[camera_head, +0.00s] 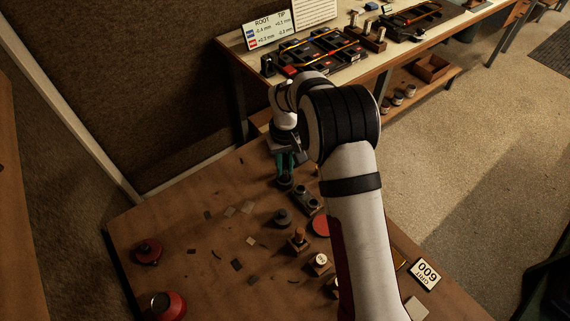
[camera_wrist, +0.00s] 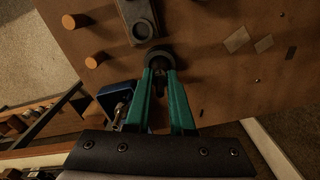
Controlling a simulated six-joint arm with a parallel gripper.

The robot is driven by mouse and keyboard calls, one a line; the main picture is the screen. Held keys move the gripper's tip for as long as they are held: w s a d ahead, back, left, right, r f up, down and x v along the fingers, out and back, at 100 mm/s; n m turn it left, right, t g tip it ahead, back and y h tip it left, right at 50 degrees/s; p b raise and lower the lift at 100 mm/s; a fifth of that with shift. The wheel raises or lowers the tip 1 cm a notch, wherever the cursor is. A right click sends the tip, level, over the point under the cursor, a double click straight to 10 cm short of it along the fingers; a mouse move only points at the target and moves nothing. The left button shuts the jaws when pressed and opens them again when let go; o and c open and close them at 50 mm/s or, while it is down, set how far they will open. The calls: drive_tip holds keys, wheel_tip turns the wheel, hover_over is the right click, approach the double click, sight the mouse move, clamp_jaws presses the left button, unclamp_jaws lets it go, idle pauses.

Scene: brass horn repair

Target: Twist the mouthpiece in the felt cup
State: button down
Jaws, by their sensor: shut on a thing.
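My gripper (camera_head: 285,166) has teal fingers and points down at the far end of the wooden bench. Its fingertips meet at a dark round cup (camera_head: 285,182), which looks like the felt cup. In the wrist view the fingers (camera_wrist: 161,68) close in at the rim of this cup (camera_wrist: 159,53). They are shut on a small dark thing (camera_wrist: 160,86), apparently the mouthpiece, which is mostly hidden between the fingers and in the cup. I cannot tell how deep it sits or how it is turned.
A dark block with a round socket (camera_wrist: 142,27) stands close beside the cup. Orange-topped pegs (camera_wrist: 95,61) and a blue object (camera_wrist: 118,97) are nearby. Red round pots (camera_head: 148,252) stand at the left of the bench. A second table (camera_head: 385,60) with trays is behind.

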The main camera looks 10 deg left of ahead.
drive_tip(key=m, duration=0.3)
drive_tip(key=shift+m, duration=0.4)
drive_tip(key=m, duration=0.3)
drive_tip(key=shift+m, duration=0.3)
drive_tip(key=n, duration=0.4)
drive_tip(key=n, duration=0.4)
drive_tip(key=n, duration=0.4)
